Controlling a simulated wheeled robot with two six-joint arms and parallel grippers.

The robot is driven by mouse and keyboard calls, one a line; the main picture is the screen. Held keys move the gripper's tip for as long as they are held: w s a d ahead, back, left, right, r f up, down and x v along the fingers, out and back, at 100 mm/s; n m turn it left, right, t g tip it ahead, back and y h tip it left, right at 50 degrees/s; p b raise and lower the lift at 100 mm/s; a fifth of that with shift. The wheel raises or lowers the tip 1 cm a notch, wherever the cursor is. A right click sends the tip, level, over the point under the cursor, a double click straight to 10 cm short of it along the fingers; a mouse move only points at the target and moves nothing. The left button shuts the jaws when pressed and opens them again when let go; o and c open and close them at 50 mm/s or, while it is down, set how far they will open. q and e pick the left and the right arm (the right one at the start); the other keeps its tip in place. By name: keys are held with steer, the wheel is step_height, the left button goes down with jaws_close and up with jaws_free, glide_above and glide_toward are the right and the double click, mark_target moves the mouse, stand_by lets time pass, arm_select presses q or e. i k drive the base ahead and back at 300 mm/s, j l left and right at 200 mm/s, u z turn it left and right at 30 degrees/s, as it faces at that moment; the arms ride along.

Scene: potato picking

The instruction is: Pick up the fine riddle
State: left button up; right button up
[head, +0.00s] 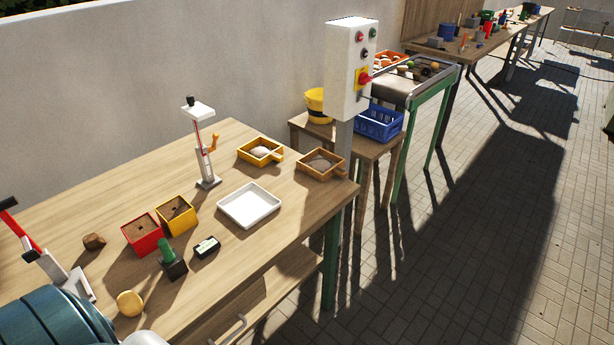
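Two small square riddles with short handles lie near the table's far right corner. One has a yellow frame (275,157) and a pale middle. The other has a brown-orange frame (339,174) and a greyish middle. Their mesh is too small to tell which is the fine one. Both rest flat on the wooden table and are apart from each other. Neither of my grippers is in view.
A white tray (249,206) lies in front of the riddles, and an upright lever tool (205,160) stands to their left. Red (143,249) and yellow (161,214) boxes, a green-handled block (172,262) and a control box (347,70) on a post are nearby.

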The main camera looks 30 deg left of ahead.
mark_target(321, 170)
steer(key=i+l+u, duration=0.1)
steer(key=i+u, duration=0.15)
steer(key=u, duration=0.2)
steer(key=i+l+u, duration=0.15)
steer(key=u, duration=0.3)
steer(key=i+l+u, duration=0.2)
steer(key=u, duration=0.25)
